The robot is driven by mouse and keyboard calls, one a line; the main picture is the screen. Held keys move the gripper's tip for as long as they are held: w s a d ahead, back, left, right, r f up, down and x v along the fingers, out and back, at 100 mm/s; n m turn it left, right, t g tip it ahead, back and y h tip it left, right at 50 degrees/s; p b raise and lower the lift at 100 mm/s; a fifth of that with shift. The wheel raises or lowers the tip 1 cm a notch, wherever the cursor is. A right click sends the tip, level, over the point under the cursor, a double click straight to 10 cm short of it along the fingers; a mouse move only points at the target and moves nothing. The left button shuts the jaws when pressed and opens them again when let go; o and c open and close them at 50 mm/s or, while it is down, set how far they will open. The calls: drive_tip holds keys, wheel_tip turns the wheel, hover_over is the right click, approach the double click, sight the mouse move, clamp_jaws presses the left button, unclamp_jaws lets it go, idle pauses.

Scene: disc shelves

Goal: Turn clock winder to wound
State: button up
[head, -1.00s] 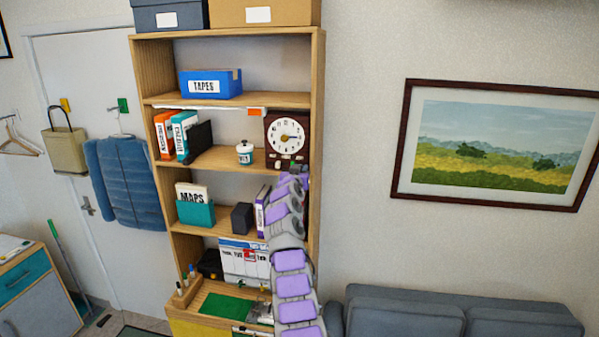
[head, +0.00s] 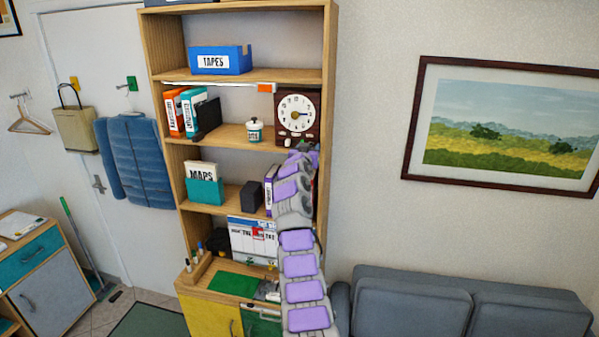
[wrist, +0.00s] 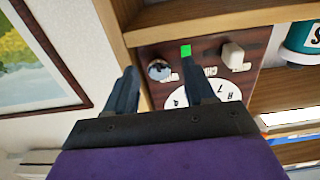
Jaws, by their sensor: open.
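The clock (head: 281,112) has a dark red-brown case and a white round face, and stands at the right end of a middle shelf. In the wrist view the clock (wrist: 145,53) appears upside down. Its lower front has a round silver knob (wrist: 159,69), a green mark (wrist: 186,51) and a pale block-shaped switch (wrist: 232,55). My gripper (wrist: 160,76) is open, and the knob shows between its two dark fingertips. Contact with the knob cannot be told. In the head view my gripper (head: 303,155) is just below the clock's front, its fingers hard to make out.
The wooden bookcase (head: 332,60) has an upright side close to the clock's right. A framed picture (head: 505,140) hangs on the right wall, above a grey sofa (head: 410,300).

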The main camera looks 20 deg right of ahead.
drive_tip(key=b+v, duration=1.6)
drive_tip(key=b, duration=0.6)
drive_tip(key=shift+s+a+b, duration=0.2)
drive_tip(key=shift+a+b, duration=0.1)
drive_tip(key=shift+b, duration=0.05)
drive_tip(key=shift+f, duration=0.1)
